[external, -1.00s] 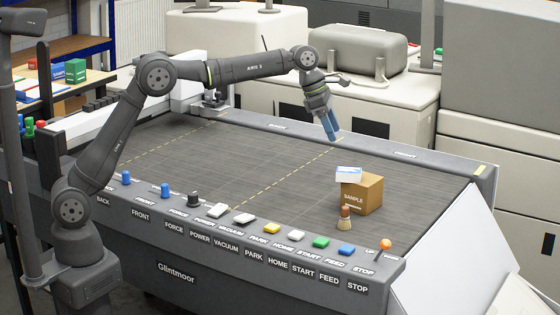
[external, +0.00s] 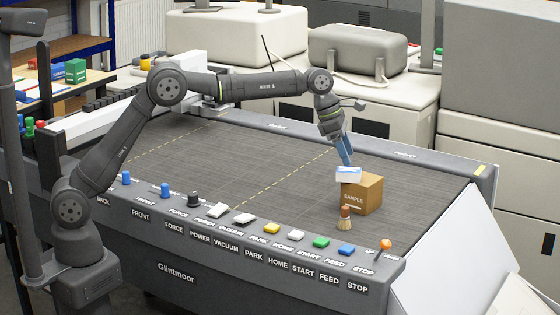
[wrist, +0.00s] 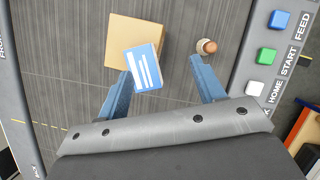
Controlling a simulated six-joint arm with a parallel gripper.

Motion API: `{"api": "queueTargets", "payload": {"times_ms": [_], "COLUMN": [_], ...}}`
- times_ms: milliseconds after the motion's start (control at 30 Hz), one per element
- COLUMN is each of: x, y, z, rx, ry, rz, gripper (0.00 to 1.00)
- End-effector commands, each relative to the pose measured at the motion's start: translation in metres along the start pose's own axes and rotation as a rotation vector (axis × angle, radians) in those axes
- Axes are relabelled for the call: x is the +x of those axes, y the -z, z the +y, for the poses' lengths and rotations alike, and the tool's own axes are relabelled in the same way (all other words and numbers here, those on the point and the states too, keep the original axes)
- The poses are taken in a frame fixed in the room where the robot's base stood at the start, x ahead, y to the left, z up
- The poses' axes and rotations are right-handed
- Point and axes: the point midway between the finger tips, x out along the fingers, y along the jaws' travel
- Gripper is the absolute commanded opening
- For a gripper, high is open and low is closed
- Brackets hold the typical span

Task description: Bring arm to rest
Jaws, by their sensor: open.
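The control panel runs along the near edge of the dark table. Its yellow button (external: 271,228) is by the PARK label. A white button (external: 297,234) by the HOME label also shows in the wrist view (wrist: 255,88). The green START button (external: 320,242) and blue FEED button (external: 346,249) follow to the right. My gripper (external: 348,163) is open, pointing down over the right part of the table, close to the white-and-blue box in the external view. In the wrist view its blue fingers (wrist: 160,68) are apart, and nothing is visibly gripped.
A brown SAMPLE box (external: 362,196) stands on the table with the white-and-blue box (external: 348,174) on top. A small brush-like item (external: 345,218) stands between it and the panel. Knobs, white switches (external: 217,211) and an orange-topped lever (external: 385,245) line the panel. The table's left and middle are clear.

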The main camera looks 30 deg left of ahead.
Motion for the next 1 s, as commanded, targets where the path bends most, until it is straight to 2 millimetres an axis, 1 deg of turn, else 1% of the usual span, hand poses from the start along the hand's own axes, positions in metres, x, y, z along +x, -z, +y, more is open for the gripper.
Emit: {"api": "queueTargets", "payload": {"times_ms": [33,467,500,567,1000], "x": [-0.006,-0.049,-0.050,-0.045,-0.023], "y": [-0.002,-0.012,-0.009,0.000,0.057], "z": [-0.010,-0.084,-0.087,-0.086,-0.097], "rx": [0.003,0.003,0.006,0.031,0.206], "ry": [0.000,0.001,0.004,0.015,0.089], "rz": [-0.001,-0.001,0.002,0.008,0.012], "gripper": [0.62,0.62,0.62,0.62,0.62]}}
